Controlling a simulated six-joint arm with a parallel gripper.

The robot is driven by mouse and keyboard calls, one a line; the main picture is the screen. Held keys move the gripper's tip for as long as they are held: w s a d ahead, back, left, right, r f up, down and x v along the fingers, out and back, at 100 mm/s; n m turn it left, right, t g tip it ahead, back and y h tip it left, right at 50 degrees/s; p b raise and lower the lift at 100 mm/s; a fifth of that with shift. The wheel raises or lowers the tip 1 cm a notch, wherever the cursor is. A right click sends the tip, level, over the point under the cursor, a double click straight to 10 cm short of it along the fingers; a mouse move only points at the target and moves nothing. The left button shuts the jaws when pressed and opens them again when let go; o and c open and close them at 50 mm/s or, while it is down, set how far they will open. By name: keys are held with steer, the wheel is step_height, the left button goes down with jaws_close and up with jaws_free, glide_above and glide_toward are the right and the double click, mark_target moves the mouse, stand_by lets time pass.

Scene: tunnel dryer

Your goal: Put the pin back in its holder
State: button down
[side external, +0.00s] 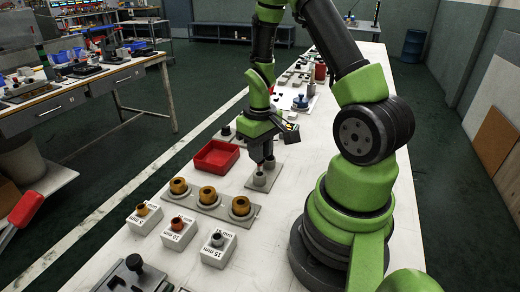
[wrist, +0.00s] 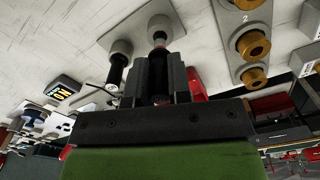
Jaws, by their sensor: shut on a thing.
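My gripper (side external: 269,155) is low over a small grey plate (side external: 284,177) on the white bench. In the wrist view its fingers (wrist: 160,80) are shut on a slim dark pin (wrist: 159,44), which has a reddish band near its far end. That end is close to a round grey cup (wrist: 160,22) of the holder; I cannot tell whether it is inside or just short of it. A second cup (wrist: 121,48) is beside it, with a dark rod (wrist: 115,76) at it. In the side view one cup (side external: 260,179) shows, and the gripper hides part of the plate.
A red tray (side external: 216,156) lies left of the gripper. A long grey plate with several brass-coloured rings (side external: 207,194) is in front, then several labelled grey blocks (side external: 178,233). A small device with a lit display (wrist: 60,91) shows in the wrist view. More items stand farther along the bench.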

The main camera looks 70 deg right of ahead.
steer(key=shift+f, duration=1.9)
stand_by(0.4)
steer(key=c, duration=1)
jaws_free()
step_height(320, 180, up, 10)
steer(key=shift+f, duration=0.1)
steer(key=s+a+r+t, duration=0.2)
steer(key=a+r, duration=0.3)
steer(key=s+a+r+t+y, duration=0.1)
steer(key=s+a+r+t, duration=0.1)
steer(key=a+r, duration=0.4)
steer(key=s+a+r+t+y, duration=0.1)
steer(key=s+a+r+t, duration=0.1)
steer(key=a+r, duration=0.3)
steer(key=shift+s+a+r+t, duration=0.15)
steer(key=shift+s+r+t, duration=0.05)
steer(key=shift+r+t, duration=0.4)
